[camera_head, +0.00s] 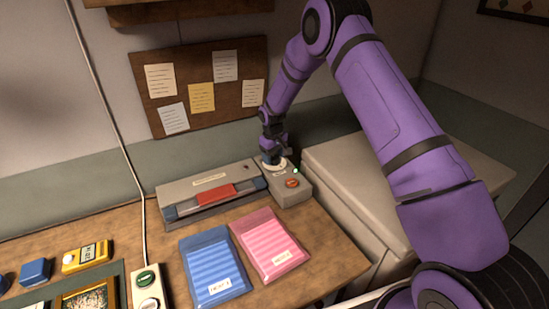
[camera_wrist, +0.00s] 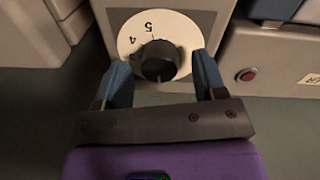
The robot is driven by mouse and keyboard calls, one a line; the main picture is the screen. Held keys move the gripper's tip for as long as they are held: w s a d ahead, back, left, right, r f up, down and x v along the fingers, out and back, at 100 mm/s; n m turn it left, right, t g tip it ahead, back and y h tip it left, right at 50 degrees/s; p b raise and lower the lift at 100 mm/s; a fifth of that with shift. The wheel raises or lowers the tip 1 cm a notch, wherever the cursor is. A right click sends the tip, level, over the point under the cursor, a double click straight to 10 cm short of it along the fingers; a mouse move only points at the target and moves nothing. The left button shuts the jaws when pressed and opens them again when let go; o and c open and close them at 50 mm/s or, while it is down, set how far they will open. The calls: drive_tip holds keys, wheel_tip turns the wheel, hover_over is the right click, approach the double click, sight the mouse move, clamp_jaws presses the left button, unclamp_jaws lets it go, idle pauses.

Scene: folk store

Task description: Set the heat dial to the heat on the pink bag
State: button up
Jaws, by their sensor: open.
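The heat dial is a white numbered disc (camera_head: 275,165) with a black knob (camera_wrist: 158,60) at its centre, on a grey control box (camera_head: 291,193). In the wrist view the digits 5 and 4 show turned over; a small pale mark is at the knob's lower edge. My gripper (camera_wrist: 161,66) is open, its two blue fingers on either side of the knob, with gaps visible; contact cannot be told. It also shows above the dial in the head view (camera_head: 272,150). The pink bag (camera_head: 264,236) lies on the table; its white label (camera_head: 280,258) reads HEAT with a digit too small to read.
A blue bag (camera_head: 207,261) with a HEAT label lies left of the pink one. The control box has a green light and red button (camera_head: 292,183). A beige cabinet (camera_head: 345,205) stands right.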

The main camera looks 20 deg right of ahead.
drive_tip(key=shift+f, duration=0.5)
drive_tip(key=c, duration=0.9)
drive_tip(key=shift+c, duration=0.2)
drive_tip(key=shift+m, duration=0.3)
drive_tip(key=m, duration=0.3)
drive_tip(key=shift+m, duration=2.1)
